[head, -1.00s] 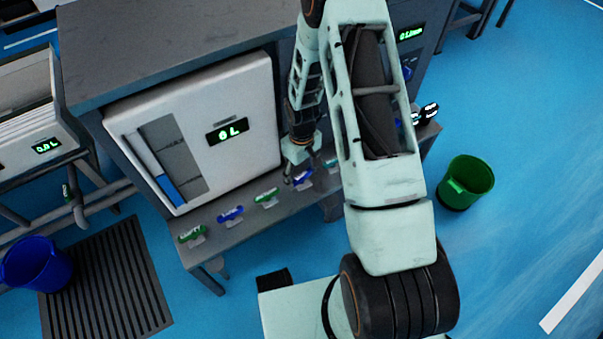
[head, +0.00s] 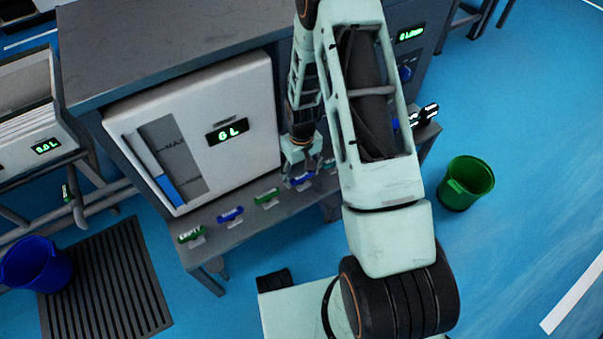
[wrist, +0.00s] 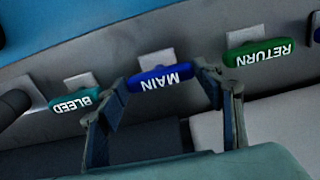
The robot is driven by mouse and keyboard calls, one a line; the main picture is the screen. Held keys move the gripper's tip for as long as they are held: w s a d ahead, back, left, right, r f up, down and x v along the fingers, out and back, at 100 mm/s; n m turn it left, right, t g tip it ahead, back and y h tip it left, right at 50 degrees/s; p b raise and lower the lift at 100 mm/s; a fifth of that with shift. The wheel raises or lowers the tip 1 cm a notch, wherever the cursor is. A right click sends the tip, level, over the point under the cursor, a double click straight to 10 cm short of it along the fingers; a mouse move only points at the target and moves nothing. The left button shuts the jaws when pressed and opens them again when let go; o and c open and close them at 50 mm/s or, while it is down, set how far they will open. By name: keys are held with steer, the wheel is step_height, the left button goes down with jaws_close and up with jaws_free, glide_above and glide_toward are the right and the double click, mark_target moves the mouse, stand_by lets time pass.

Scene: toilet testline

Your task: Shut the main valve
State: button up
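The main valve handle (wrist: 165,78) is blue with white MAIN lettering, upside down in the wrist view. In the head view it is the blue handle (head: 302,181) on the low shelf at the bench front, partly hidden by my gripper. My gripper (wrist: 163,80) is open, with one fingertip at each end of the handle. I cannot tell whether the fingertips touch it. In the head view my gripper (head: 303,164) is just above the handle, in front of the white tank's lower right corner.
A teal BLEED handle (wrist: 80,105) and a green RETURN handle (wrist: 258,54) flank the main one. More handles, including a blue one (head: 230,215) and a green one (head: 190,235), line the shelf. A white tank (head: 245,105) stands behind. A green bucket (head: 467,184) is on the right.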

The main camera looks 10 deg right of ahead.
mark_target(301, 176)
steer(key=o, duration=0.4)
step_height(301, 176, up, 12)
steer(key=shift+r, duration=0.1)
stand_by(0.5)
stand_by(0.4)
